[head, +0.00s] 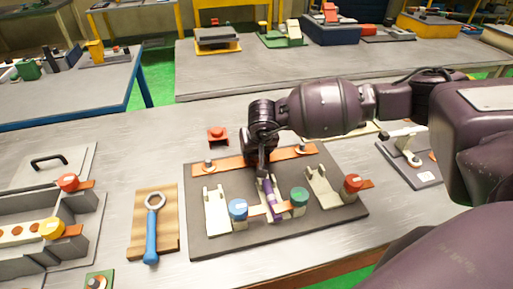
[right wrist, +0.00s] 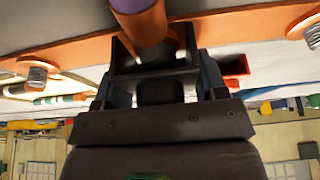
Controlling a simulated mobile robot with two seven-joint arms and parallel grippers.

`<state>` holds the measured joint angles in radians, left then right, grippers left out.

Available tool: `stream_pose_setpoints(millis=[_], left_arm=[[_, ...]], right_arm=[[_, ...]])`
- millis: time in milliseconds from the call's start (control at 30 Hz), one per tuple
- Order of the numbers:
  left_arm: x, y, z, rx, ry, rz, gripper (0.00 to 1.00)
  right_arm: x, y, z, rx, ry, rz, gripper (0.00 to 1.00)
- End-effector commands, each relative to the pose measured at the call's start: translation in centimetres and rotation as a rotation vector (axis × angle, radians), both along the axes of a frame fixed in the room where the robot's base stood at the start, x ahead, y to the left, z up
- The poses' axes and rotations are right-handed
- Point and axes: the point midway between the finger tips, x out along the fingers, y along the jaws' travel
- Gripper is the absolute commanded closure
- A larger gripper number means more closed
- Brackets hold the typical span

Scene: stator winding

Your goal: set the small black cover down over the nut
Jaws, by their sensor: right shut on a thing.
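My right gripper (head: 263,168) is over the middle of the dark board, at the orange strip behind the purple rod (head: 268,190). In the right wrist view the gripper (right wrist: 158,68) is shut on a small dark piece between its fingers, which looks like the black cover (right wrist: 158,92). Dark fingers and dark cover are hard to tell apart. Any nut under the gripper is hidden. Bolts with nuts show on the strip to the left (head: 208,163) and to the right (head: 301,149). I cannot tell whether the cover touches anything. My left gripper is out of view.
The dark board (head: 200,240) bears white cradles and blue, green and red knobs close to the gripper. A blue ring-ended tool (head: 151,235) lies on a wooden board to the left. A red block (head: 217,135) stands behind the board.

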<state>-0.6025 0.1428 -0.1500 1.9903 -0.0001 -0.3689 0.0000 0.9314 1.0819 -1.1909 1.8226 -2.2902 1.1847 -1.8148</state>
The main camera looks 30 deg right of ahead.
Motion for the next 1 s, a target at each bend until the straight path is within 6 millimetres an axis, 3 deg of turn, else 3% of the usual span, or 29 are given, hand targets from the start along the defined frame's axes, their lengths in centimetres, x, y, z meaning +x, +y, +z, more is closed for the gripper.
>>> stream_pose_setpoints(millis=[800, 833, 1000], left_arm=[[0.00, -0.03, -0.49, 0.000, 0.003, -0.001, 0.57], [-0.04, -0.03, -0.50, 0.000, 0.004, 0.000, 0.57], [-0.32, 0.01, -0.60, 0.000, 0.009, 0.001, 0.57]], right_arm=[[0.00, 0.00, -0.63, 0.000, 0.000, 0.000, 0.57], [0.01, 0.00, -0.60, 0.000, 0.000, 0.000, 0.31], [0.01, 0.00, -0.57, 0.000, 0.000, 0.000, 0.05]])
